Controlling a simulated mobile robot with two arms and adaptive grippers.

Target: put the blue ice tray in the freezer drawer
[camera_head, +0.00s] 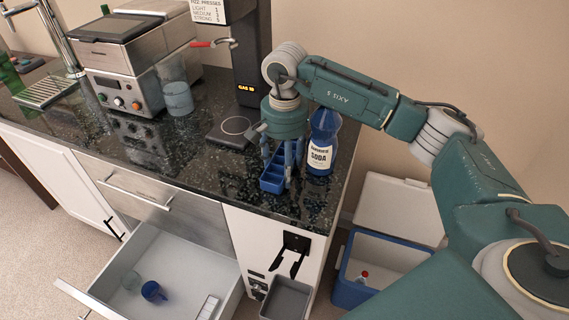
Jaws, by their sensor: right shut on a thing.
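The blue ice tray (272,176) is near the right end of the dark stone counter, a long narrow tray with several compartments. My right gripper (280,180) reaches down over it from above and is shut on it. The fingers hide part of the tray, and I cannot tell whether it still touches the counter. An open drawer (178,257) sticks out below the counter at lower left. My left gripper is not in view.
A blue soda bottle (322,142) stands close to the right of my right gripper. The soda machine (240,60) is behind it. A closed drawer (150,190) is above the open one. An open blue cooler (378,262) stands on the floor at right.

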